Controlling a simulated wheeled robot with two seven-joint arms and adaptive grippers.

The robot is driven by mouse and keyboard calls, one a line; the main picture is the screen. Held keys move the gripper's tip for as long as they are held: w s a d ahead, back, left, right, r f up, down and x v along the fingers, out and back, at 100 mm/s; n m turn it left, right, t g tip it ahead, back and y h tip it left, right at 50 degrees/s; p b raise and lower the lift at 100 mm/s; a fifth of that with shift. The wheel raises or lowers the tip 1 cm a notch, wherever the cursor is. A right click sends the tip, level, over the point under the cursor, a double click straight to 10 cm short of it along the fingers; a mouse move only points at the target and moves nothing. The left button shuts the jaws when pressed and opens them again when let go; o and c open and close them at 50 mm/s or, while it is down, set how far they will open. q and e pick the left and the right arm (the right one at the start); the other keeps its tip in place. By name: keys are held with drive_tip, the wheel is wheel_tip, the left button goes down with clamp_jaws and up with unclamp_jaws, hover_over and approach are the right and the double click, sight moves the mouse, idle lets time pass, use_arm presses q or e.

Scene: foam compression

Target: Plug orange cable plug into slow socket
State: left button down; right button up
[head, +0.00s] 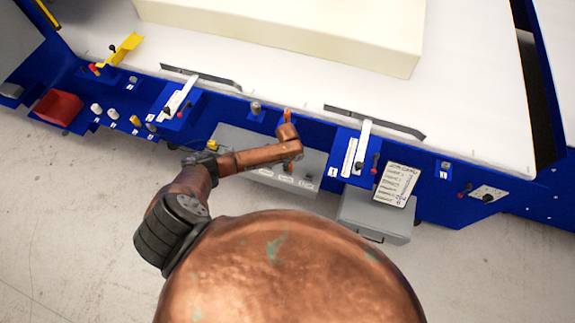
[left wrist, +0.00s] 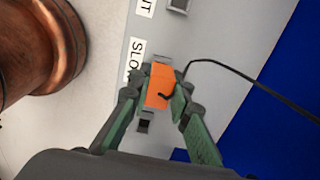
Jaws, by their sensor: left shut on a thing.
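The orange cable plug (left wrist: 158,86) is between the green-padded fingers of my left gripper (left wrist: 160,93), which is shut on it. A thin black cable runs from the plug to the right. The plug stands over the grey box top beside a white label (left wrist: 135,60) reading "SLO", the rest hidden. The plug covers the spot beside this label, so I cannot tell whether it is in a socket. A dark square opening (left wrist: 145,123) shows below the plug, between the fingers. In the head view my wrist hides the fingers and plug above the grey box (head: 232,137). My right gripper is not in view.
A second label (left wrist: 147,6) ending in "UT" has a socket (left wrist: 178,4) beside it. In the head view, a blue bench frame (head: 322,133) runs behind the box. A grey box with a written card (head: 397,183) stands right; a red bin (head: 58,108) sits far left.

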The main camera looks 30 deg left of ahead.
use_arm(q)
drive_tip(key=shift+f+b, duration=0.3)
drive_tip(key=shift+f, duration=0.3)
drive_tip(key=c, duration=1.7)
unclamp_jaws()
drive_tip(key=shift+r, duration=0.2)
drive_tip(key=shift+r+p, duration=2.85)
drive_tip(key=shift+p, duration=0.15)
wheel_tip(320, 180, up, 12)
drive_tip(key=shift+f, duration=0.1)
